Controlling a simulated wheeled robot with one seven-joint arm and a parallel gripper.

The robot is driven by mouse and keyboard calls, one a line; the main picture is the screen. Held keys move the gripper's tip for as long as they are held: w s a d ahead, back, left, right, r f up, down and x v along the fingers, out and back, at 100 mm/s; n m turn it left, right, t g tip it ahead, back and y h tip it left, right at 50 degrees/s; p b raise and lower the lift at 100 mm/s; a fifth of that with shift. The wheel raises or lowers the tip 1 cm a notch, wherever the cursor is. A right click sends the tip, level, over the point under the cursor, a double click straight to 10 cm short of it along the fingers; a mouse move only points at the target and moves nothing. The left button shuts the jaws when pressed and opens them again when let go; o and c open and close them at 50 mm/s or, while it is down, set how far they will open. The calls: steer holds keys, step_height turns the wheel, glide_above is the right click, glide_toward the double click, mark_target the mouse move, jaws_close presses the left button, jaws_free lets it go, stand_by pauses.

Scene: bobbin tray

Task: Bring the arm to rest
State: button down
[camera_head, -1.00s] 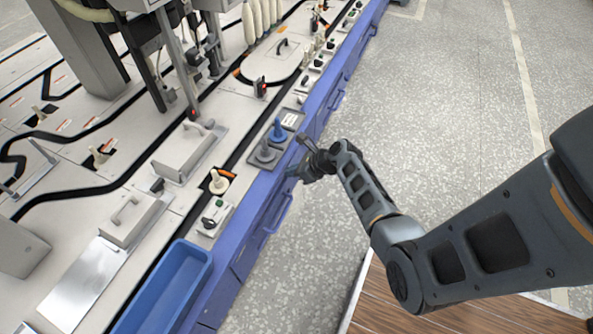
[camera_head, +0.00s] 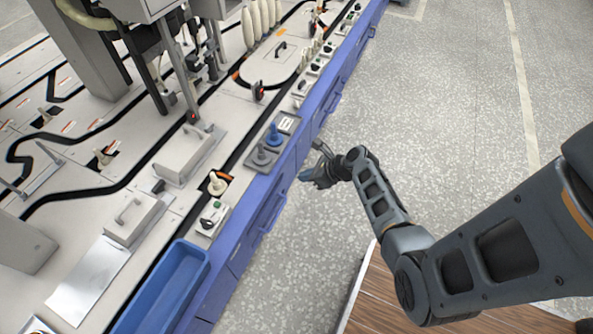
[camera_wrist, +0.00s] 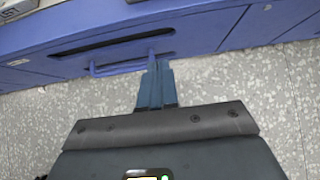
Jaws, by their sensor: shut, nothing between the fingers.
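My gripper (camera_head: 306,177) hangs beside the blue front of the machine bench (camera_head: 262,205) in the head view, out over the floor and below the bench top. In the wrist view my gripper (camera_wrist: 157,68) shows its two blue fingers together, shut with nothing between them. The fingers point at the bench's blue front and its handle rail (camera_wrist: 110,69). Whether the fingertips touch the rail, I cannot tell. My arm stretches in from the right of the head view, bent at the elbow.
A grey tray (camera_head: 288,124) holding a blue bobbin (camera_head: 274,135) and a grey bobbin (camera_head: 261,155) sits at the bench edge near my gripper. A blue bin (camera_head: 165,290) stands at the lower left. The speckled floor (camera_head: 440,110) to the right is clear.

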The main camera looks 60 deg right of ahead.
steer(key=p+v, duration=0.1)
steer(key=v, duration=0.5)
steer(key=shift+p, duration=0.4)
steer(key=shift+s, duration=0.15)
steer(key=s+a+f+n+g+h, duration=0.1)
steer(key=s+a+n, duration=0.1)
steer(key=a+n, duration=0.45)
steer(key=s+a+r+n+t+h, duration=0.1)
steer(key=s+a+r+n, duration=0.4)
steer(key=a+r+n, duration=0.15)
steer(key=s+a+r+n+t+h, duration=0.1)
steer(key=s+a+r+n, duration=0.35)
steer(key=a+n, duration=0.3)
steer(key=s+a+r+n+t+y, duration=0.1)
steer(key=s+a+r+n+t, duration=0.15)
steer(key=r+n, duration=0.4)
steer(key=s+a+r+n+t+y, duration=0.1)
steer(key=a+r+n, duration=0.25)
steer(key=r, duration=0.65)
steer(key=s+a+r+n+t+y, duration=0.1)
steer(key=s+a+r+n+t, duration=0.1)
steer(key=r+n, duration=0.5)
step_height(320, 180, up, 19)
steer(key=m+p, duration=0.2)
steer(key=p, duration=1.7)
steer(key=shift+r+g, duration=0.25)
steer(key=shift+g, duration=0.1)
steer(key=shift+w, duration=0.1)
